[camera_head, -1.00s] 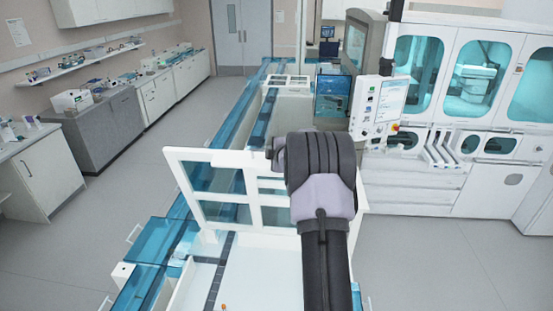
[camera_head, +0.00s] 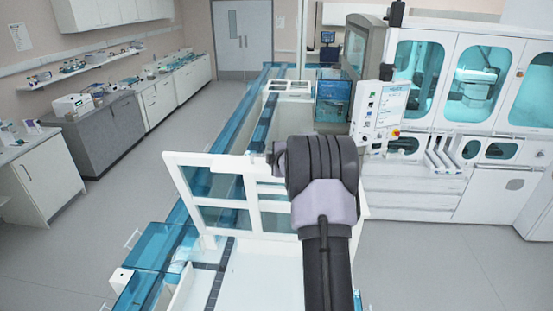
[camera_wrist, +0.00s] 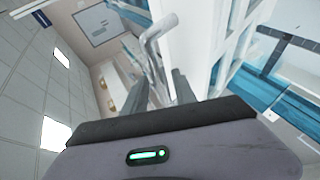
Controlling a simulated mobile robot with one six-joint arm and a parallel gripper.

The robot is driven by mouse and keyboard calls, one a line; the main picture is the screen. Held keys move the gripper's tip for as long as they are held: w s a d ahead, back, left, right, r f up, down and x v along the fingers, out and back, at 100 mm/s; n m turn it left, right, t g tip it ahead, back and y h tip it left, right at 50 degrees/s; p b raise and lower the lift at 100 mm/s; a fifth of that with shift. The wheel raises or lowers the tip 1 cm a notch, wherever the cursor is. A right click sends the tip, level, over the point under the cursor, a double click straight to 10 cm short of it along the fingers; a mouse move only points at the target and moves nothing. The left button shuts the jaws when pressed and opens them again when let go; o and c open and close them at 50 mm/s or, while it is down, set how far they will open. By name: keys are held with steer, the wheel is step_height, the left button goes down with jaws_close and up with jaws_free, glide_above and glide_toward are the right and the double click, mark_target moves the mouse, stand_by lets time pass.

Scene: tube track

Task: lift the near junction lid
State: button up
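The near junction lid (camera_head: 212,217) is a white frame with clear panes. It stands raised, steeply tilted, above the near end of the track in the head view. My arm covers its right part, and my gripper is hidden behind the arm there. In the wrist view a white bent handle (camera_wrist: 152,52) runs beside a white lid edge (camera_wrist: 207,50). The two dark fingers of my gripper (camera_wrist: 163,76) stand on either side of this handle. Whether both fingers press on it cannot be told.
The blue-covered track (camera_head: 150,255) runs along the left and away to the back. A white open surface (camera_head: 258,280) lies below the lid. A screen panel (camera_head: 380,110) and large white analyser (camera_head: 470,90) stand at the right. The floor (camera_head: 90,215) at left is clear.

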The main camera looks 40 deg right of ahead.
steer(key=b+v, duration=0.2)
steer(key=v, duration=1.5)
steer(key=shift+w+d+r, duration=0.1)
